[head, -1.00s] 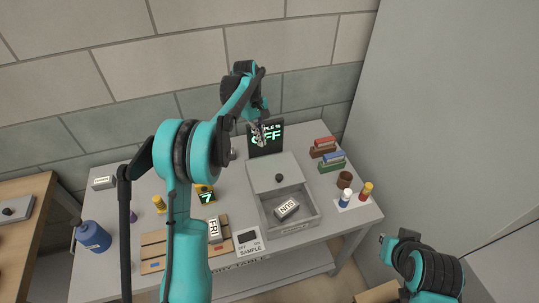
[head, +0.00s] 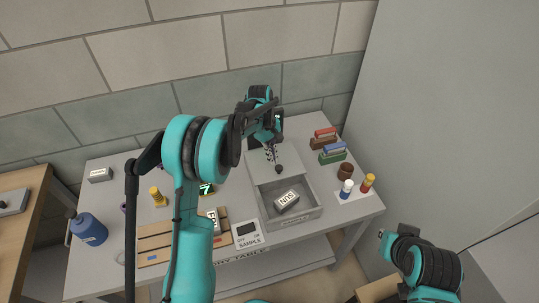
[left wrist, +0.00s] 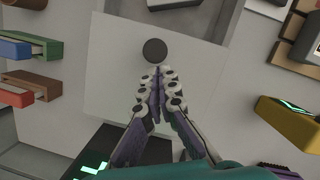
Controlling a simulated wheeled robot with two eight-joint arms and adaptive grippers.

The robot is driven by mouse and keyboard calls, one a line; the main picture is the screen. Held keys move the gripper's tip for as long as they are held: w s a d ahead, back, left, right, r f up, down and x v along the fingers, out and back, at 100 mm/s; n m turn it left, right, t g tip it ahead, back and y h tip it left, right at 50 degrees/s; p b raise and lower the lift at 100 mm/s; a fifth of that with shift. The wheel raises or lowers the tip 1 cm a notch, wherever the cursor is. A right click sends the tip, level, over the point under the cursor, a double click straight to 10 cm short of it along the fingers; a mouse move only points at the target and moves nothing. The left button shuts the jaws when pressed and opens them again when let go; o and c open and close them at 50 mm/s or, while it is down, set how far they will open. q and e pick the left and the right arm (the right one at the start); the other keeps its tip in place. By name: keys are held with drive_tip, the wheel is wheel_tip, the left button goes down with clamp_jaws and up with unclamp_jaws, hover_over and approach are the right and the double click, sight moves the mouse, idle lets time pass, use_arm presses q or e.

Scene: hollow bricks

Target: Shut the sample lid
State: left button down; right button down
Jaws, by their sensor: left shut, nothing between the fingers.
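The sample box (head: 318,212) stands open at the front on the grey table. Its flat grey lid (head: 258,158) lies over the back part and bears a dark round knob (head: 278,169). The lid also shows in the left wrist view (left wrist: 110,95), with the knob (left wrist: 154,50) just ahead of my fingertips. A grey block marked SUN (head: 287,199) lies inside the uncovered front part. My left gripper (head: 270,156) is shut and empty, above the lid behind the knob; its closed fingers also show in the wrist view (left wrist: 158,75). Contact with the knob cannot be told.
A blue bottle (head: 90,229) stands far left.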

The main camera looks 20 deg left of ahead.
use_arm(q)
drive_tip(key=s+d, duration=0.9)
drive_tip(key=s, duration=0.4)
drive_tip(key=shift+b, duration=0.45)
use_arm(e)
drive_tip(key=shift+f, duration=0.4)
use_arm(q)
drive_tip(key=shift+a, duration=0.1)
